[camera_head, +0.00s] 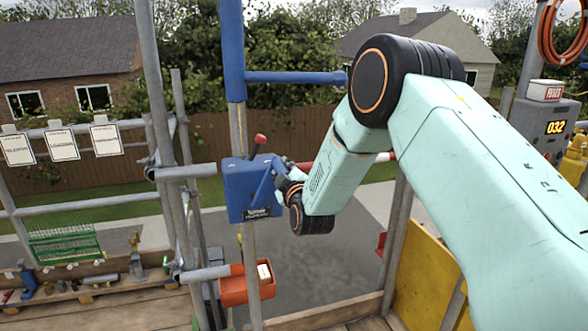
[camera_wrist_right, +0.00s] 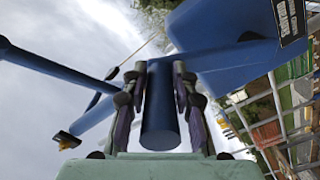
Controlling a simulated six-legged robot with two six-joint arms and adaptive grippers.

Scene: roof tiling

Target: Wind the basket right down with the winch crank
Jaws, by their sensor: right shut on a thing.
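The blue winch (camera_head: 250,187) is fixed on a grey upright pole, with a red-knobbed lever (camera_head: 259,140) on top. My right gripper (camera_head: 284,188) is at the winch's right side, mostly hidden behind my own wrist. In the right wrist view its fingers (camera_wrist_right: 160,85) are closed around the blue crank handle (camera_wrist_right: 160,125), which lies lengthwise between them. An orange-red box (camera_head: 247,288) with a pale item in it is by the pole below the winch; I cannot tell whether it is the basket. My left gripper is not in view.
A blue hoist arm (camera_head: 295,77) juts right from the pole above the winch. Scaffold tubes (camera_head: 165,130) stand to the left, near a plank shelf with several tools. A yellow panel (camera_head: 425,275) stands at lower right. A display reading 032 (camera_head: 556,127) is at far right.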

